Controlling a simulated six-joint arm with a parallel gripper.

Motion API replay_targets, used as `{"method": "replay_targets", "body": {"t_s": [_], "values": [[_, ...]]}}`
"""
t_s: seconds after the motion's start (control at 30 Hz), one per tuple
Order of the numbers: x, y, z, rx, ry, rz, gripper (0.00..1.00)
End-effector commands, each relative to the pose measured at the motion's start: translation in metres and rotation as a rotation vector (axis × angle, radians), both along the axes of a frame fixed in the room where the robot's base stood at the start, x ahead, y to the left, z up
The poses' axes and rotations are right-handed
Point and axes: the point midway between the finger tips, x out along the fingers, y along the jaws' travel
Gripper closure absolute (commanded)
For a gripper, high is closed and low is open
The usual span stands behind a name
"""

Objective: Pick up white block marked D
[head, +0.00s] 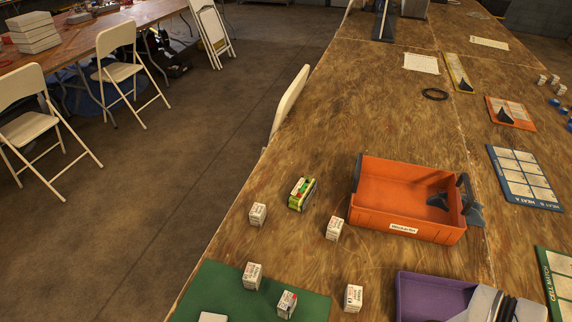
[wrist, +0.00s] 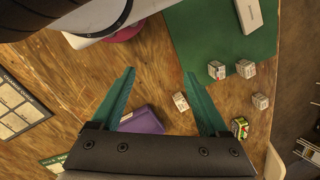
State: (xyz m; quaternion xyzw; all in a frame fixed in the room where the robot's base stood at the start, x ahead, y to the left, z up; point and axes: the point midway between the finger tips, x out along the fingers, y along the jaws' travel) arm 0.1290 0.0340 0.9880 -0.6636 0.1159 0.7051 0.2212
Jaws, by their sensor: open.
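Several small white blocks with printed faces stand on the wooden table. In the head view, one (head: 257,214) is left of a green and yellow block, one (head: 334,228) is near the orange bin and one (head: 353,298) is near the purple bin. Two more, a rear one (head: 252,276) and a front one (head: 287,304), are on the green mat. The print is too small to tell which is marked D. In the wrist view my gripper (wrist: 158,73) is open and empty, its teal fingers wide apart. One white block (wrist: 180,101) shows beyond them, close beside the right finger.
An orange bin (head: 398,229) with dark pieces stands right of the blocks. A purple bin (head: 425,287) is at the front. The green and yellow block (head: 302,193) stands nearby. A white slab (wrist: 250,15) lies on the green mat (wrist: 200,40). Bare table lies behind the blocks.

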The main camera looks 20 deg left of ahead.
Motion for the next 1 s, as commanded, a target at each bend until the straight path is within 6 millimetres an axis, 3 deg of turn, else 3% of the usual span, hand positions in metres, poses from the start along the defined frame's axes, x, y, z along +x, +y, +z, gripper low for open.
{"method": "replay_targets", "body": {"t_s": [0.23,0.3,0.37,0.4,0.47,0.5,0.57,0.6,0.63,0.67,0.7,0.77,0.8,0.9,1.0], "values": [[0.0,-0.001,0.0,-0.004,0.001,0.006,0.22],[0.004,-0.007,-0.002,-0.055,0.022,0.093,0.22],[0.015,-0.019,-0.006,-0.161,0.062,0.277,0.22],[0.03,-0.03,-0.01,-0.265,0.094,0.461,0.22],[0.069,-0.039,-0.014,-0.452,0.144,0.811,0.22],[0.102,-0.035,-0.017,-0.587,0.172,1.067,0.22],[0.156,-0.01,-0.025,-0.795,0.21,1.466,0.22],[0.191,0.023,-0.034,-0.942,0.229,1.739,0.22],[0.213,0.055,-0.042,-1.055,0.241,1.94,0.22],[0.23,0.091,-0.053,-1.17,0.25,2.134,0.22],[0.243,0.143,-0.069,-1.322,0.259,2.371,0.22],[0.246,0.211,-0.093,-1.522,0.261,2.649,0.22],[0.24,0.247,-0.108,1.534,-0.244,-2.615,0.22],[0.221,0.307,-0.136,1.438,-0.196,-2.343,0.22],[0.214,0.329,-0.149,1.402,-0.178,-2.235,0.22]]}}
